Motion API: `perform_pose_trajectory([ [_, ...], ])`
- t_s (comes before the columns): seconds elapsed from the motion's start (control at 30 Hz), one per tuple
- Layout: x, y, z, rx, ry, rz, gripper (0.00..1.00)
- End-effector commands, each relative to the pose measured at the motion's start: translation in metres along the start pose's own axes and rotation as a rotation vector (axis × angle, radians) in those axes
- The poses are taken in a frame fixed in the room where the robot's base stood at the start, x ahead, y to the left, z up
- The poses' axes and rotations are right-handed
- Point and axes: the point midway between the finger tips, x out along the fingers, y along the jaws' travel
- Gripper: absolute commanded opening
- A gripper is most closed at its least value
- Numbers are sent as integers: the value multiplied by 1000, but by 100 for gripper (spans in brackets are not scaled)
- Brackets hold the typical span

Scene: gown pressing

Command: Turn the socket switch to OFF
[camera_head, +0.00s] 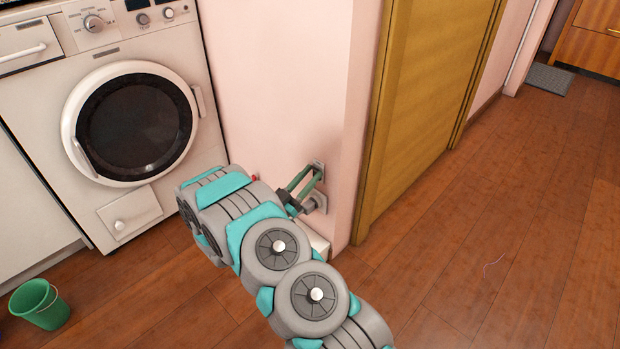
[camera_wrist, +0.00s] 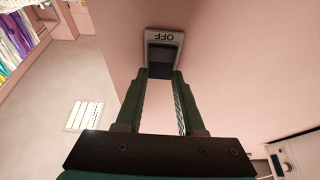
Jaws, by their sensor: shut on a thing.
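The socket switch (camera_wrist: 164,38) is a small grey plate on the pink wall with a dark lower part. In the wrist view its label reads OFF, upside down. It also shows in the head view (camera_head: 318,166), partly covered by my fingers. My gripper (camera_wrist: 161,74) has its two green fingers at either side of the dark lower part and is shut on the switch. In the head view my gripper (camera_head: 312,176) reaches the wall near its corner. The exact contact at the fingertips is hard to see.
A washing machine (camera_head: 60,120) stands at the left, with a green bucket (camera_head: 40,305) on the floor. A yellow-brown door (camera_head: 425,100) is right of the wall corner. The wooden floor (camera_head: 520,230) at right is mostly clear.

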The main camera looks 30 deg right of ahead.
Motion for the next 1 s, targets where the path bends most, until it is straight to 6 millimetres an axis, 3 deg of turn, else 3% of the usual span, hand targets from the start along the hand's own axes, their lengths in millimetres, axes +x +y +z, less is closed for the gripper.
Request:
perform_pose_trajectory([
  [0.43,-1,0,1,-1,36,0,0],
  [0.47,-1,0,1,-1,36,0,41],
  [0.5,-1,0,1,-1,36,0,45],
  [0.7,-1,0,1,0,35,0,68],
  [1.0,-3,0,1,0,34,0,68],
])
